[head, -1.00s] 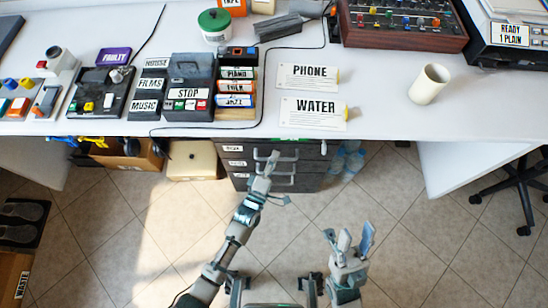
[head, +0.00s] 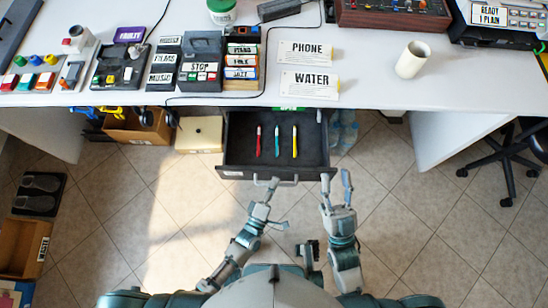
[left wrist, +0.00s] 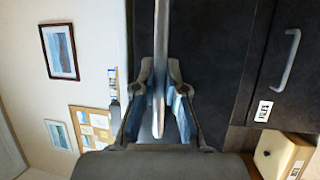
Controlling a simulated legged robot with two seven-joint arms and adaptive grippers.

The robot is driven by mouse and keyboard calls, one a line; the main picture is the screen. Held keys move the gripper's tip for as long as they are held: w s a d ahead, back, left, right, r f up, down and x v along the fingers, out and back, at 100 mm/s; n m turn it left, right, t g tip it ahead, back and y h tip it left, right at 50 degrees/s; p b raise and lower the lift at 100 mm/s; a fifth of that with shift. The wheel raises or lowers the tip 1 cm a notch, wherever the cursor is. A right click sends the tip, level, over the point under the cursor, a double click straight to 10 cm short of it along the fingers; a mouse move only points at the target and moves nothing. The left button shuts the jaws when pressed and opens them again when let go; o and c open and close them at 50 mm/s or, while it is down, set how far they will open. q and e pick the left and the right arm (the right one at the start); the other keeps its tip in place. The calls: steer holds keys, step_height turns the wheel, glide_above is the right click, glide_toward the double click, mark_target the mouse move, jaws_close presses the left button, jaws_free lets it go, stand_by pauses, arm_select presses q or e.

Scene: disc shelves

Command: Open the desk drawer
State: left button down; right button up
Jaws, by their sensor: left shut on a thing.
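The desk drawer (head: 233,158) is pulled out from under the desk in the head view, its dark inside showing. A red pen, a teal pen and a yellow pen lie in it. My left gripper (head: 267,184) is at the drawer's front, shut on the drawer handle (head: 289,182). In the left wrist view the handle (left wrist: 160,60) runs between the fingers of my left gripper (left wrist: 160,98). My right gripper (head: 336,182) is open and empty, just right of the drawer's front corner.
The white desk (head: 380,92) above holds a cup (head: 411,60), signs and button boxes. A lower drawer labelled FILES (left wrist: 264,111) is shut. A cardboard box (head: 140,128) stands left of the drawer and clear bottles (head: 343,134) right. An office chair (head: 500,165) is at right.

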arm_select(q)
steer(key=s+p, duration=0.1)
steer(key=s, duration=1.2)
steer(key=shift+s+f, duration=0.3)
steer(key=shift+s, duration=0.05)
arm_select(e)
steer(key=w+f+g, duration=0.1)
steer(key=f+g, duration=0.1)
steer(key=w+f+g, duration=0.1)
steer(key=shift+w+a+f+n+g, duration=0.2)
steer(key=shift+f+n+g, duration=0.1)
steer(key=shift+f+g, duration=0.1)
arm_select(q)
steer(key=c, duration=1.2)
jaws_free()
steer(key=shift+w+r, duration=0.1)
arm_select(e)
steer(key=shift+r, duration=0.1)
